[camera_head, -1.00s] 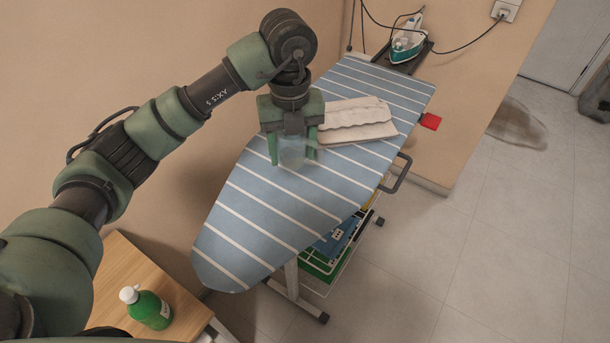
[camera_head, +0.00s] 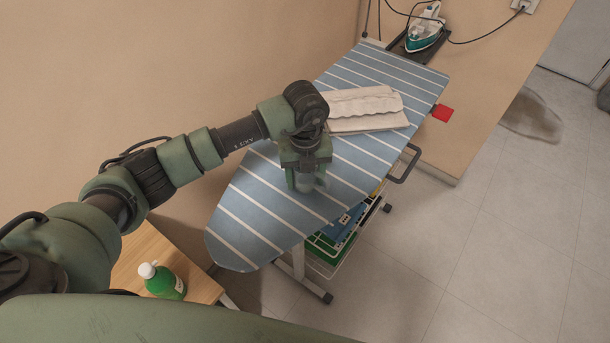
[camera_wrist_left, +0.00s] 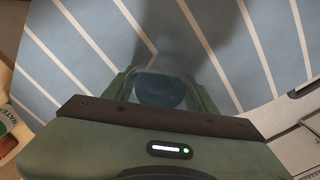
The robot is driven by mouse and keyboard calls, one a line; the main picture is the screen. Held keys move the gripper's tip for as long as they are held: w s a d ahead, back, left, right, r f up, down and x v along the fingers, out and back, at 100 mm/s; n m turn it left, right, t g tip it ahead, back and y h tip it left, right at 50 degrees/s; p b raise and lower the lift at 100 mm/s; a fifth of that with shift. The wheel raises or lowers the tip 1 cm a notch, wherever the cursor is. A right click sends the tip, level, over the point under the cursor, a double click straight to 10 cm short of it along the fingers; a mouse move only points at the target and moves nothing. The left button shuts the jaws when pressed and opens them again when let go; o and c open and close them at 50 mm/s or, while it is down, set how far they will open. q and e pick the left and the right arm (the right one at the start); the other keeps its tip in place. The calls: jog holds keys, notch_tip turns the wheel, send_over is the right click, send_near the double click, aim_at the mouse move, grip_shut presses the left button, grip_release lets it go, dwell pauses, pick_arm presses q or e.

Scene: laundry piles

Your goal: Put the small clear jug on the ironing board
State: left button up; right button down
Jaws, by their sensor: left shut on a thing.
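The ironing board (camera_head: 255,215) has a blue cover with white stripes and crosses the middle of the head view. My left gripper (camera_head: 306,186) points down over the middle of the board, shut on the small clear jug (camera_head: 304,182). The jug is mostly hidden by the fingers in the head view. In the left wrist view the jug (camera_wrist_left: 160,92) shows as a round, see-through shape between the two fingers, with the striped cover behind it. I cannot tell whether its base touches the board. My right gripper is not in view.
Folded cream cloth (camera_head: 365,108) lies on the board just beyond my gripper. An iron (camera_head: 425,28) stands at the far end. A green bottle (camera_head: 162,282) is on a wooden table (camera_head: 145,250) at lower left. The board's near end is clear.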

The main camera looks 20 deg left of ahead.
pick_arm(q)
jog(key=shift+f, duration=0.15)
jog(key=o, duration=1.3)
jog(key=shift+o, duration=0.2)
jog(key=shift+w+r, duration=0.1)
jog(key=shift+r, duration=0.35)
notch_tip(320, 180, up, 12)
jog(key=b, duration=0.3)
jog(key=shift+f+b, duration=0.25)
jog(key=shift+b, duration=0.15)
